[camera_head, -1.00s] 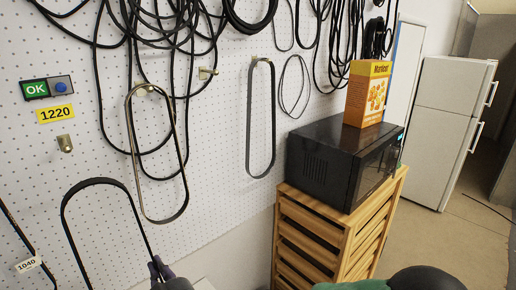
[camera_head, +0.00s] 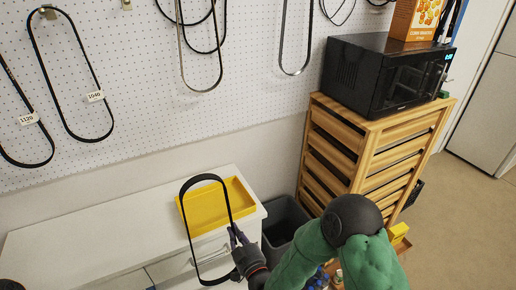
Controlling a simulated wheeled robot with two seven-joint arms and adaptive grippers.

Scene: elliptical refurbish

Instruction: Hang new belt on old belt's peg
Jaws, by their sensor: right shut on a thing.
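My right gripper (camera_head: 238,240) is shut on a black belt (camera_head: 184,208), gripping the right side of its long loop. The loop stands upright in front of a white cabinet and a yellow tray, and its lower end hangs before the cabinet front. An empty peg (camera_head: 126,4) shows at the top edge of the pegboard. A belt tagged 1040 (camera_head: 76,35) hangs on a peg (camera_head: 48,13) to its left. A belt tagged 1120 (camera_head: 42,132) hangs farther left.
The yellow tray (camera_head: 242,192) lies on the white cabinet (camera_head: 60,240), with bare top to its left. A grey bin (camera_head: 283,215) stands beside the cabinet. A wooden slatted drawer unit (camera_head: 335,130) carries a black microwave (camera_head: 370,75). Other belts (camera_head: 219,70) hang on the pegboard (camera_head: 150,110).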

